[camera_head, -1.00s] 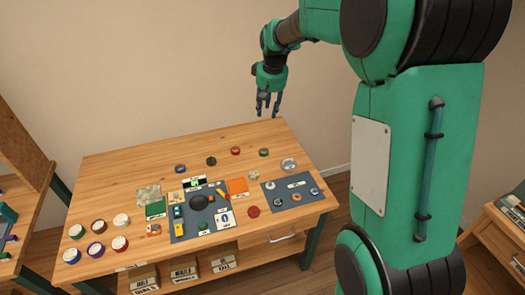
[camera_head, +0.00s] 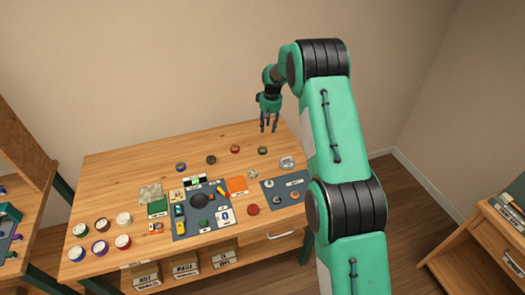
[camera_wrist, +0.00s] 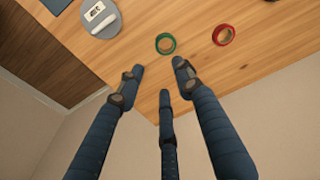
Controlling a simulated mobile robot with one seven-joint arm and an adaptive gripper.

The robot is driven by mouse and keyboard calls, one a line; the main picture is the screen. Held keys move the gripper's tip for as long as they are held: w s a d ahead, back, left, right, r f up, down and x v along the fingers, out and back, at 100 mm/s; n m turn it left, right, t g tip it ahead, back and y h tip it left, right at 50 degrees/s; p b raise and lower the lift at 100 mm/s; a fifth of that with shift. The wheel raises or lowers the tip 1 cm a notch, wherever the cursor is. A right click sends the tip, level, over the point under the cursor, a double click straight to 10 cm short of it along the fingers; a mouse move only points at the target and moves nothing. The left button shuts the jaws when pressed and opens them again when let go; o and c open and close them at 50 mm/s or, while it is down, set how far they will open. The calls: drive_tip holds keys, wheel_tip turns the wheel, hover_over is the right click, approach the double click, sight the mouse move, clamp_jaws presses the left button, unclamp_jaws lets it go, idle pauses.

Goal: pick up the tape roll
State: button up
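Several ring-shaped rolls lie flat on the wooden table, and I cannot tell which one the task means. Along the back are a green roll (camera_head: 262,151), a red roll (camera_head: 235,149), a black roll (camera_head: 211,160) and a blue roll (camera_head: 180,167). My gripper (camera_head: 269,128) hangs above the table's back right part, apart from everything. In the wrist view my gripper (camera_wrist: 158,76) has its fingers spread and nothing between them. The green roll (camera_wrist: 165,51) lies beyond the fingertips, with the red roll (camera_wrist: 223,43) to its right.
A grey round dish (camera_head: 288,162) lies right of the green roll. A dark mat (camera_head: 185,232) with small items fills the middle; another mat (camera_head: 272,195) lies right. Bare wood surrounds the back rolls.

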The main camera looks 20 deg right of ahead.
drive_tip(key=f, duration=0.2)
drive_tip(key=w+d+f, duration=0.1)
drive_tip(key=shift+w+f, duration=0.1)
drive_tip(key=shift+f, duration=0.05)
hover_over(267, 150)
drive_tip(key=f, duration=0.8)
drive_tip(key=shift+w+d+f, duration=0.1)
drive_tip(key=shift+d, duration=0.1)
drive_tip(key=shift+f, duration=0.15)
drive_tip(key=shift+f, duration=0.1)
drive_tip(key=shift+w+f+b, duration=0.15)
drive_tip(key=shift+w+f, duration=0.1)
drive_tip(key=shift+f, duration=0.5)
drive_tip(key=shift+w+f+b, duration=0.15)
drive_tip(key=shift+w+f, duration=0.1)
drive_tip(key=shift+f, duration=0.45)
drive_tip(key=shift+w+f, duration=0.1)
drive_tip(key=shift+f, duration=0.95)
